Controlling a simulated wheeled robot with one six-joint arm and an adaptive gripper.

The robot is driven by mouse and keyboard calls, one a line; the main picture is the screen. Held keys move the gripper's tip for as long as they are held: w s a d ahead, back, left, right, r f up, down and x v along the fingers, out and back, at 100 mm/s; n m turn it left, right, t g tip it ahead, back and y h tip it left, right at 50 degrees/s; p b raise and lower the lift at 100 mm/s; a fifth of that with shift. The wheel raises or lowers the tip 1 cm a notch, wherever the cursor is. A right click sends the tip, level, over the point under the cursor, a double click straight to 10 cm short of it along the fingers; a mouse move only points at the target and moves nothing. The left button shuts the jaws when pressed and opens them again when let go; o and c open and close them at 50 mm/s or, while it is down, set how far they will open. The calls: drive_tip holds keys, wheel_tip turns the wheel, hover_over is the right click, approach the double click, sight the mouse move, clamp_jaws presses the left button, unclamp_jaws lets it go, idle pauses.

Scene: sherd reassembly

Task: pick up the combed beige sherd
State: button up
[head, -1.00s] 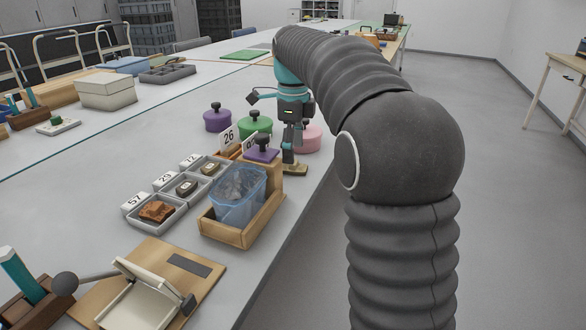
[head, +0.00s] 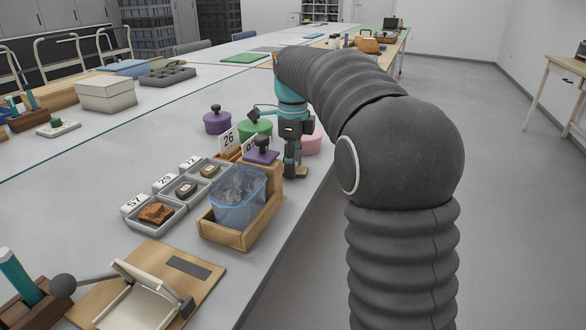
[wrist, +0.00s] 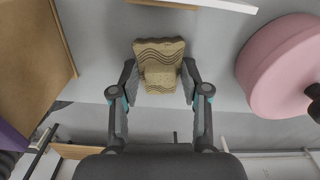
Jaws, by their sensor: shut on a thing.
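The combed beige sherd (wrist: 160,52) shows in the wrist view with wavy combed lines across its face. My gripper (wrist: 158,82) is shut on it, one finger at each side. In the head view my gripper (head: 291,170) is low over the table's near right edge, beside the wooden box. There only a small beige part of the sherd (head: 302,172) shows beside the fingers; the rest is hidden. I cannot tell whether the sherd still touches the table.
A pink lidded pot (wrist: 285,65) is close on the right in the wrist view. The wooden box (head: 240,238) with a blue bag-lined bin (head: 238,205) stands left of my gripper. Green (head: 257,128) and purple (head: 216,121) pots stand behind. Grey trays (head: 172,220) hold other sherds.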

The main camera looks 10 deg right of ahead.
drive_tip(key=shift+r, duration=0.1)
drive_tip(key=shift+r, duration=0.65)
wheel_tip(320, 180, up, 3)
drive_tip(key=shift+r+p, duration=0.1)
drive_tip(key=shift+p, duration=0.3)
drive_tip(key=s+d+r, duration=0.6)
drive_tip(key=s+d, duration=0.1)
drive_tip(key=d, duration=0.2)
drive_tip(key=shift+s+r, duration=0.15)
